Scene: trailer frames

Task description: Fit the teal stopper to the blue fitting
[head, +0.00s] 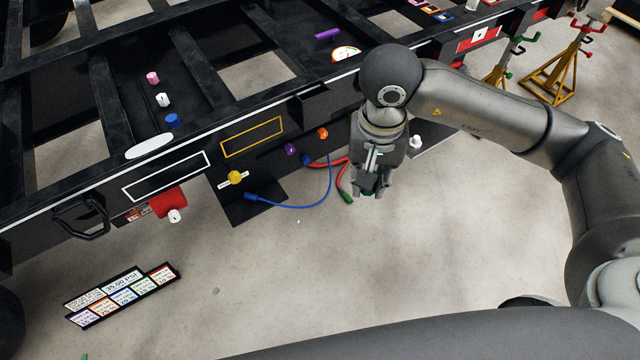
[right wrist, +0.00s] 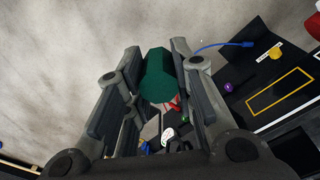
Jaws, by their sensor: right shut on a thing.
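My right gripper (head: 369,190) points down in front of the trailer frame's side rail, right of the hoses. In the right wrist view the gripper (right wrist: 157,75) is shut on the teal stopper (right wrist: 158,76), a dark green faceted cylinder between its fingers. Only a sliver of the stopper shows in the head view. A blue round fitting (head: 172,120) stands on the trailer frame at the left, apart from the gripper. A blue hose end (head: 250,197) lies by the black plate; I cannot tell which blue part is the named fitting. My left gripper is not in view.
A blue hose (head: 295,206) and a red hose with a green end (head: 347,197) hang left of the gripper. Yellow (head: 236,177), purple (head: 290,149) and orange (head: 322,133) fittings sit on the rail. The floor (head: 300,265) in front is mostly clear.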

